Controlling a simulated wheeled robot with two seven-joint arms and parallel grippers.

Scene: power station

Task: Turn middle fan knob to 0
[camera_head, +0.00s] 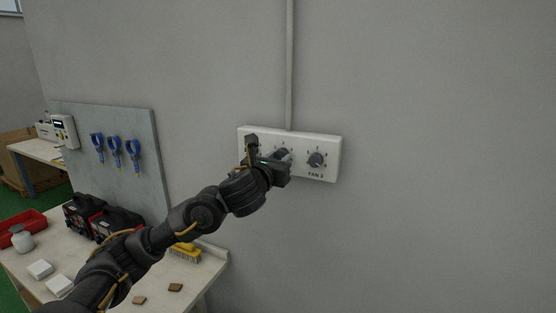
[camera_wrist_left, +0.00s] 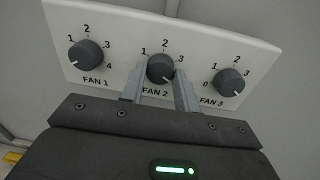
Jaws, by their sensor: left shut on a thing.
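A white panel (camera_head: 328,142) on the grey wall carries three dark round knobs; it also shows in the left wrist view (camera_wrist_left: 200,35). The middle knob, FAN 2 (camera_wrist_left: 160,67), has a pale pointer mark low on its face, toward the lower right. My left gripper (camera_wrist_left: 160,82) is shut on this knob, one finger on each side. The fingers cover part of its scale; 1, 2 and 3 are readable. In the head view my left gripper (camera_head: 280,160) partly hides the middle knob. My right gripper is not in view.
The FAN 1 knob (camera_wrist_left: 86,55) and FAN 3 knob (camera_wrist_left: 229,82) sit close on either side of the middle knob. A conduit (camera_head: 289,65) runs up from the panel. A workbench (camera_head: 212,265) with tools stands at lower left. The wall to the right is clear.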

